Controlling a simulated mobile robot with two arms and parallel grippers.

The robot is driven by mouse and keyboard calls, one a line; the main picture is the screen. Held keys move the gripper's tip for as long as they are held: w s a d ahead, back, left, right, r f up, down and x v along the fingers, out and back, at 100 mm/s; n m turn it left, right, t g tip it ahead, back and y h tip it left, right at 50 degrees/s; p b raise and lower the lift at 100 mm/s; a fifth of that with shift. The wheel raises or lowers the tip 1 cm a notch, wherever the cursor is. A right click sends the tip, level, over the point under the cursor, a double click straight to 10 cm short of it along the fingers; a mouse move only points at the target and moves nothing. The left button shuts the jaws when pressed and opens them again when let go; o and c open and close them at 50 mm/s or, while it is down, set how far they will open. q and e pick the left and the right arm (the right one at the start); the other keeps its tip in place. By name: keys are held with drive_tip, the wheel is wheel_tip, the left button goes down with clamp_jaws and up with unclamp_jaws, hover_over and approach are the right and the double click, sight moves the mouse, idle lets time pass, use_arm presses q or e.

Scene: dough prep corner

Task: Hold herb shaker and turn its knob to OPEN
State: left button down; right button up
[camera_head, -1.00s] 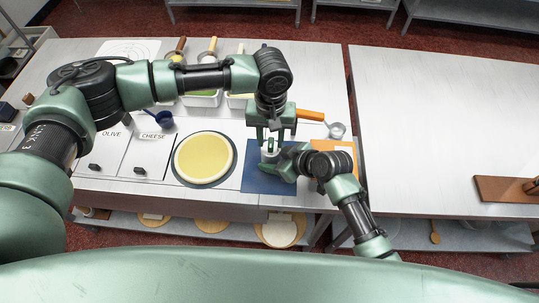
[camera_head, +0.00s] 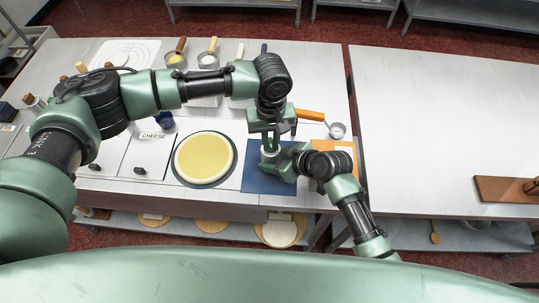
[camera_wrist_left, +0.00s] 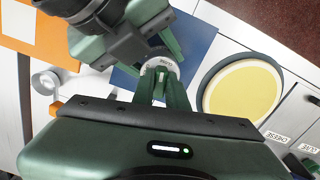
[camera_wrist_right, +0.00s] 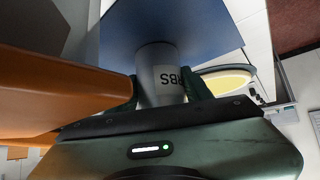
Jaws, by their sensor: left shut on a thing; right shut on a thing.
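The herb shaker (camera_wrist_right: 160,72) is a pale grey cylinder with a partly hidden label in the right wrist view. It stands over the blue mat (camera_head: 258,183). My right gripper (camera_wrist_right: 166,92) is shut around its body from the side. My left gripper (camera_head: 270,147) comes down from above and is shut on the shaker's top, where the knob is. In the left wrist view the round top (camera_wrist_left: 160,64) shows between and beyond the fingers, with small lettering that I cannot read. The knob itself is mostly hidden by the fingers.
A round board with yellow dough (camera_head: 204,158) lies left of the blue mat. An orange mat (camera_head: 336,150) lies to the right, partly under my right arm. An orange-handled tool (camera_head: 310,115) lies behind. The right-hand table (camera_head: 430,120) is mostly clear.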

use_arm(q)
drive_tip(key=shift+n, duration=0.4)
drive_tip(key=n, duration=0.2)
drive_tip(key=shift+n, duration=0.8)
drive_tip(key=shift+a+n, duration=0.1)
drive_tip(key=shift+n, duration=1.6)
